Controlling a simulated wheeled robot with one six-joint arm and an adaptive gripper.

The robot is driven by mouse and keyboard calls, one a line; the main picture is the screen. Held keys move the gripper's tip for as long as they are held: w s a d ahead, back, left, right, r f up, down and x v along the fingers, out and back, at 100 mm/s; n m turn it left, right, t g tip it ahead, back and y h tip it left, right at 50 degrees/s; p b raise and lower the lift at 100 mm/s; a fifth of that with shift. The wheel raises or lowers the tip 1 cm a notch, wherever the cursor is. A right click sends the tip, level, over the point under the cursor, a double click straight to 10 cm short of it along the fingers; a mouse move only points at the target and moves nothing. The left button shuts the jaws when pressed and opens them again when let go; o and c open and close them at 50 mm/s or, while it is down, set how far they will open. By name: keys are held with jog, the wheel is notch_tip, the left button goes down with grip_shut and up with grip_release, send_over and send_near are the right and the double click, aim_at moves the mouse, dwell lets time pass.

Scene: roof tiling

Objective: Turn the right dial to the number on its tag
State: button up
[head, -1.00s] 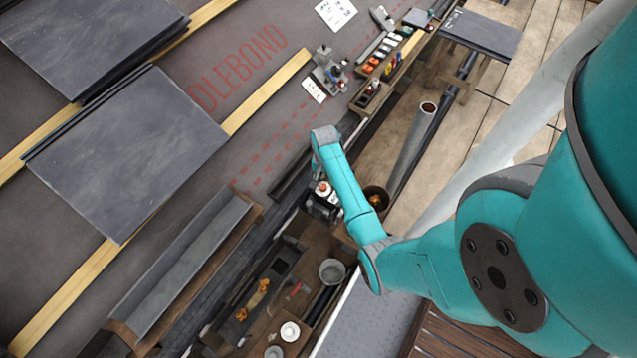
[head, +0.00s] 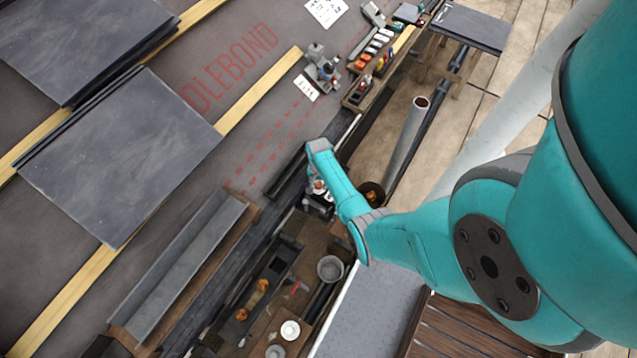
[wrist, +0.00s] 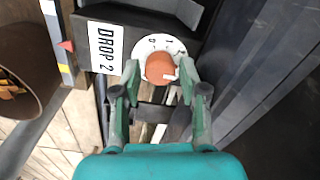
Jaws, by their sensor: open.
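A dial with a white numbered face and an orange knob (wrist: 159,67) is in the upper middle of the wrist view, on a dark box. A white tag (wrist: 105,47) reading "DROP 2" is left of it. A pale mark shows at the knob's lower right; the face numbers are too small to read surely. My gripper (wrist: 159,72) is open, its green fingertips on either side of the dial in the picture; I cannot tell whether they touch it. In the head view the dial (head: 319,186) is small and partly hidden by my arm. I see no second dial clearly.
A brown bucket (wrist: 24,70) with orange contents stands left of the dial box. A dark raised part borders the dial's top. In the head view, slates (head: 120,155) lie on the roof, and a tool rack (head: 368,82) is beyond my arm.

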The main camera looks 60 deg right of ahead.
jog(key=shift+f, duration=0.25)
jog(key=shift+c, duration=0.3)
grip_shut()
jog(key=n, duration=0.4)
jog(key=shift+n, duration=1.8)
